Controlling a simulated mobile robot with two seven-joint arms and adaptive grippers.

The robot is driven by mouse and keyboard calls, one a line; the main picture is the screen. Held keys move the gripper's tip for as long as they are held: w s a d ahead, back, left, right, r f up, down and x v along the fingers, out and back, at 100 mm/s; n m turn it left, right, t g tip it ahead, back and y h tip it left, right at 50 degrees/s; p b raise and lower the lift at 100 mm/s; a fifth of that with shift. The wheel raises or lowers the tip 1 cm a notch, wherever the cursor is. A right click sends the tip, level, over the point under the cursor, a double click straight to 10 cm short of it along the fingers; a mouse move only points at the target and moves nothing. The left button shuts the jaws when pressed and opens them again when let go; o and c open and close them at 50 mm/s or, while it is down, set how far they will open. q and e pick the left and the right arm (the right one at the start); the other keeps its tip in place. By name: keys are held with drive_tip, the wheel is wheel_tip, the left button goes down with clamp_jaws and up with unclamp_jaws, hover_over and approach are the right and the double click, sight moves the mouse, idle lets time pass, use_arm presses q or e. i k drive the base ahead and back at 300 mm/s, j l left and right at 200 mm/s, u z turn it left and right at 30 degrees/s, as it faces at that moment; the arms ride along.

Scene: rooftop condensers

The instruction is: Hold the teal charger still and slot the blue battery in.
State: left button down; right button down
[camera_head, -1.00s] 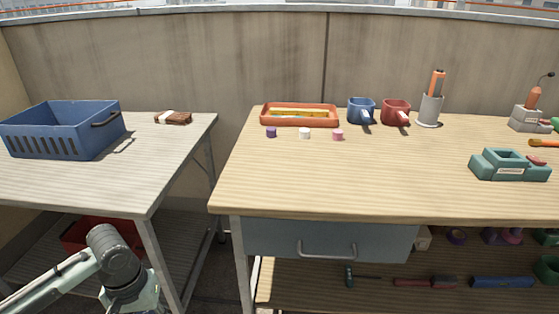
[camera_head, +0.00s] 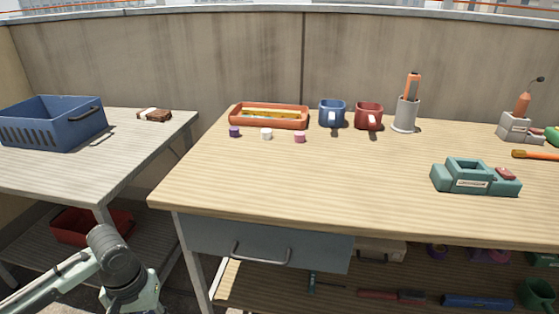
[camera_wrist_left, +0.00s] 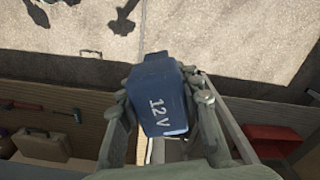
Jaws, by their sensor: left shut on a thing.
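The teal charger (camera_head: 470,184) stands upright on the right part of the wooden workbench, near its front. It has an open slot in its raised middle block, a white label on its front and a red part on its right side. In the left wrist view, my left gripper (camera_wrist_left: 163,105) is shut on the blue battery (camera_wrist_left: 160,95), which is marked "12 V". In the head view only part of my left arm shows at the lower left; the gripper and battery are out of that picture. My right gripper is in neither view.
An orange tray (camera_head: 268,117), a blue mug (camera_head: 332,113), a red mug (camera_head: 368,115) and a grey holder (camera_head: 406,114) line the bench's back. Small caps lie before the tray. A blue crate (camera_head: 52,122) stands on the left table. The bench's middle is clear.

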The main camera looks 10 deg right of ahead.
sight(459, 176)
drive_tip(key=k+l, duration=0.1)
drive_tip(key=l, duration=0.55)
drive_tip(key=k+l, duration=0.1)
drive_tip(key=l, duration=1.2)
drive_tip(key=k+u, duration=0.05)
